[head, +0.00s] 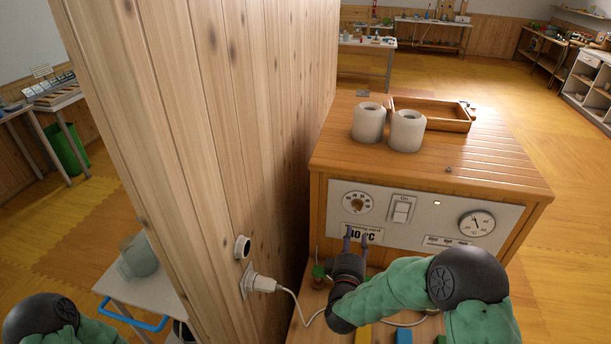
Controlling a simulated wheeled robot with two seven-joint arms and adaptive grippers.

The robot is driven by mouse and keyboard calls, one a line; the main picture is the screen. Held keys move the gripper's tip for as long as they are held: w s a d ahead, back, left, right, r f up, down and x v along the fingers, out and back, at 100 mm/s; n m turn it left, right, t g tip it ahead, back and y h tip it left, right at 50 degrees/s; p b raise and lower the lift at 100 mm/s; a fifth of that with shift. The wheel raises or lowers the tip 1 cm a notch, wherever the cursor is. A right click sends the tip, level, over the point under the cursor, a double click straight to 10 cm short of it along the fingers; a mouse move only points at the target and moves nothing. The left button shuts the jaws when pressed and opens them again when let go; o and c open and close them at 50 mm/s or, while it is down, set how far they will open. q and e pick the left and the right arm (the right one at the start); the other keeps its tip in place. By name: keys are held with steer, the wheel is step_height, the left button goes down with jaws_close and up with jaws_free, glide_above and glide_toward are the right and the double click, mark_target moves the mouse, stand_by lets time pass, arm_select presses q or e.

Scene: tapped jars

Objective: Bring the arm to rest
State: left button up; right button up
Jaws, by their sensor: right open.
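My right arm comes in from the lower right in a green sleeve with dark joints. My right gripper (356,237) is open and empty, its two thin fingers pointing up in front of the wooden cabinet's control panel (453,212), over the lower part of the display. Whether the fingertips touch the panel I cannot tell. Two pale grey jars (368,124) (406,133) stand upright on the cabinet top (480,168), well above the gripper. Of my left arm only a dark joint and some green sleeve show at the lower left; its gripper is out of view.
A wooden tray (466,126) lies behind the jars. A tall wooden partition (215,130) stands left of the cabinet, with a plug (262,284) and a white cable. A small white table (150,292) holds a greyish vessel (140,257). Coloured blocks lie below my right forearm.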

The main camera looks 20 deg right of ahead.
steer(key=shift+f, duration=0.1)
steer(key=s+a+f+m+g+y, duration=0.1)
steer(key=s+a+f+g+y, duration=0.2)
steer(key=a+f, duration=0.5)
steer(key=a+f+m+g+y, duration=0.25)
steer(key=f+y, duration=0.25)
steer(key=f, duration=0.6)
steer(key=s+a+f+g+y, duration=0.1)
steer(key=s+a+f, duration=0.1)
steer(key=s+a+f+m+g+y, duration=0.1)
steer(key=s+a+f, duration=0.1)
steer(key=s+f, duration=0.1)
steer(key=s+a+f+g, duration=0.2)
steer(key=f, duration=0.1)
steer(key=shift+s+a+m+y, duration=0.3)
steer(key=shift+s+m+y, duration=0.05)
steer(key=shift+s+y, duration=0.05)
steer(key=s+a+f+m+g+y, duration=0.1)
steer(key=s+a+f+g, duration=0.1)
steer(key=s, duration=0.4)
steer(key=s+a+f+m+g+y, duration=0.1)
steer(key=s+a+f+m+g, duration=0.1)
steer(key=s, duration=0.5)
steer(key=shift+a+f+g, duration=0.55)
steer(key=shift+a+g, duration=0.2)
steer(key=shift+a, duration=0.1)
steer(key=shift+d, duration=0.1)
